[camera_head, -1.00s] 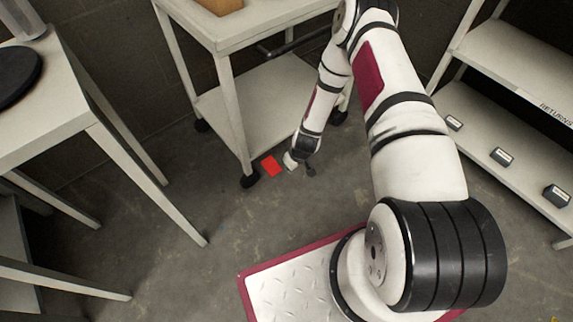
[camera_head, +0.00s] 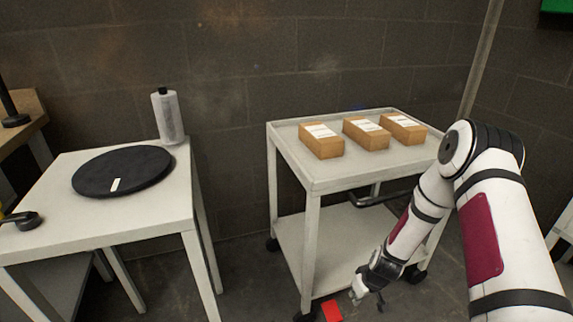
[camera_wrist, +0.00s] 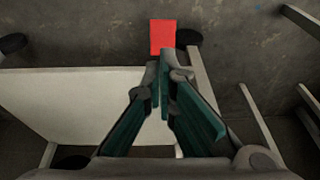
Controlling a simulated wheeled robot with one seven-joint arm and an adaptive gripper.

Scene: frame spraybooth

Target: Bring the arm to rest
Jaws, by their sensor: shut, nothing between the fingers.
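My arm (camera_head: 487,235) is bent at the elbow, with the forearm hanging down in front of the cart's right side in the head view. My gripper (camera_head: 368,296) points downward near the cart's front edge, low over the floor. In the wrist view my gripper (camera_wrist: 164,62) has its fingertips together with nothing seen between them. A flat red piece (camera_wrist: 162,37) lies on the floor just beyond the fingertips in the wrist view; it also shows in the head view (camera_head: 331,311), left of the gripper.
A white wheeled cart (camera_head: 318,184) holds three cardboard boxes (camera_head: 366,132) on top. Shelving legs stand at the right edge.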

